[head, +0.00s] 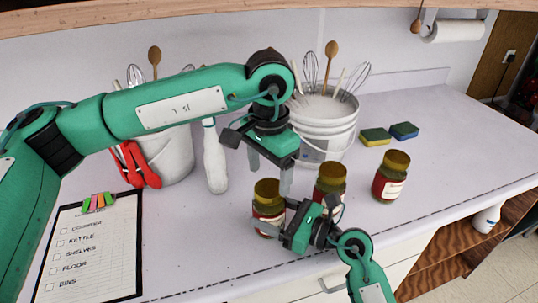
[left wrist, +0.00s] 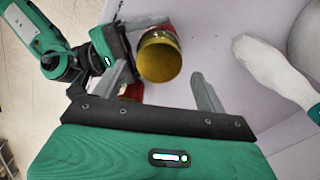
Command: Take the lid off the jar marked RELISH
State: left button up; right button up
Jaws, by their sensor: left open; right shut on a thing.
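Three jars with gold lids and red contents stand on the counter: a left jar (head: 268,205), a middle jar (head: 330,178) and a right jar (head: 390,177). Their labels are too small to read, so I cannot tell which is RELISH. My right gripper (head: 281,217) is shut on the left jar's body from the right front side. My left gripper (head: 271,176) is open and empty, pointing down above the left jar. In the left wrist view the left jar's lid (left wrist: 160,58) shows beyond the open fingers, apart from them. The middle jar is mostly hidden there.
A white bucket of utensils (head: 322,125) stands behind the jars. A white bottle (head: 215,160) stands to the left, near another utensil container (head: 168,155). Sponges (head: 375,136) lie behind the right jar. A clipboard (head: 92,245) lies front left. The counter's right side is clear.

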aim_at(269, 187)
pick_arm(q)
jog(key=shift+f, duration=1.55)
jog(key=shift+c, duration=0.2)
